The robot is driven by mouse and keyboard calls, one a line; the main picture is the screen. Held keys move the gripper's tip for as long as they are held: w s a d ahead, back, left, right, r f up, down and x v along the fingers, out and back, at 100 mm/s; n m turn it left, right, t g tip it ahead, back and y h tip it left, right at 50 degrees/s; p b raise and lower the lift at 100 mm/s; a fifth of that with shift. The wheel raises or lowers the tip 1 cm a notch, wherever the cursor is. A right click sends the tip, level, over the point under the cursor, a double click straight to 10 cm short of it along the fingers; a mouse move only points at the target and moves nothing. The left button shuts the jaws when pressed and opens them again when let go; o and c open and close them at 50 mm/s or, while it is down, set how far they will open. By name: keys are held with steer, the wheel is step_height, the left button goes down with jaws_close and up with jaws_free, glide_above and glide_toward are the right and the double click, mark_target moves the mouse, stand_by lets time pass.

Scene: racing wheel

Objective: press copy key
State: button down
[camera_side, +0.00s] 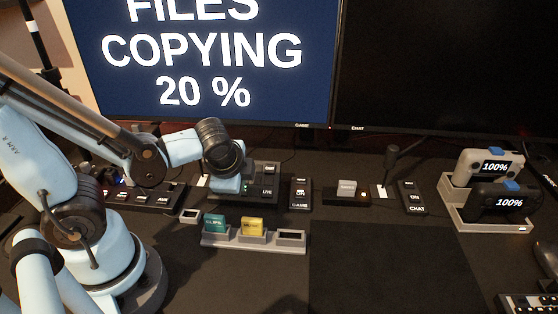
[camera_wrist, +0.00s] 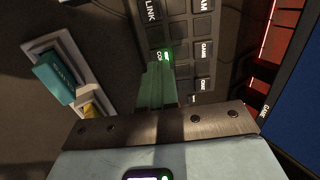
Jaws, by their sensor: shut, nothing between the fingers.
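A black keypad (camera_side: 262,170) with several square keys lies below the left screen, and it fills the upper middle of the wrist view (camera_wrist: 178,32). One key (camera_wrist: 166,55) glows green, and its label begins with "CO", partly hidden by my fingertips. My gripper (camera_wrist: 155,68) is shut and empty, with its tips right at the glowing key. I cannot tell whether they touch it. In the side view my gripper (camera_side: 230,186) is over the left part of the keypad. The left screen (camera_side: 200,60) reads "FILES COPYING 20 %".
A grey holder (camera_side: 255,243) with a teal card (camera_side: 214,223) and a yellow card (camera_side: 252,226) stands in front of the keypad. A microphone (camera_side: 391,157) and a dock with two handhelds (camera_side: 492,212) are at right. The mat at front centre is clear.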

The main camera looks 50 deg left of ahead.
steer(key=shift+v, duration=2.25)
steer(key=shift+s, duration=0.1)
steer(key=w+r+n+t+h, duration=0.1)
steer(key=n, duration=0.2)
steer(key=w+d+r+n+t+h, duration=0.1)
steer(key=r+n, duration=0.1)
steer(key=n, duration=0.1)
steer(key=w+d+r+n+h, duration=0.1)
steer(key=n+h, duration=0.1)
steer(key=n, duration=0.1)
steer(key=shift+r+t, duration=0.15)
steer(key=shift+t, duration=0.25)
